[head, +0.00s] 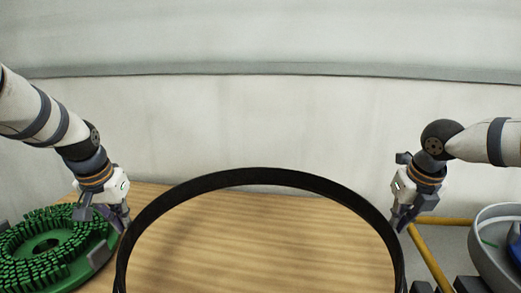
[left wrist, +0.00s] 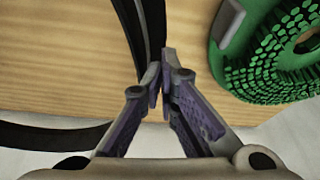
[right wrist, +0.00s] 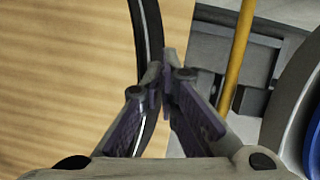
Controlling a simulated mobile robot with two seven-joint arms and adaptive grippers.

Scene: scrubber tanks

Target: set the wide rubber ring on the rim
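The wide rubber ring (head: 262,177) is a large thin black band in front of me, its near part cut off by the bottom of the head view. My left gripper (head: 122,222) is shut on its left side; in the left wrist view the band (left wrist: 146,30) runs between the fingertips (left wrist: 160,78). My right gripper (head: 398,222) is shut on its right side; in the right wrist view the band (right wrist: 147,35) runs into the fingertips (right wrist: 160,78). The ring appears roughly level. A grey round tub with a rim (head: 482,222) shows partly at the right edge.
A wooden surface (head: 262,235) lies below the ring, clear inside it. A green bristled round brush (head: 55,255) lies close to my left gripper. A yellow bar (head: 428,258) runs beside my right gripper. A pale wall (head: 260,125) stands behind.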

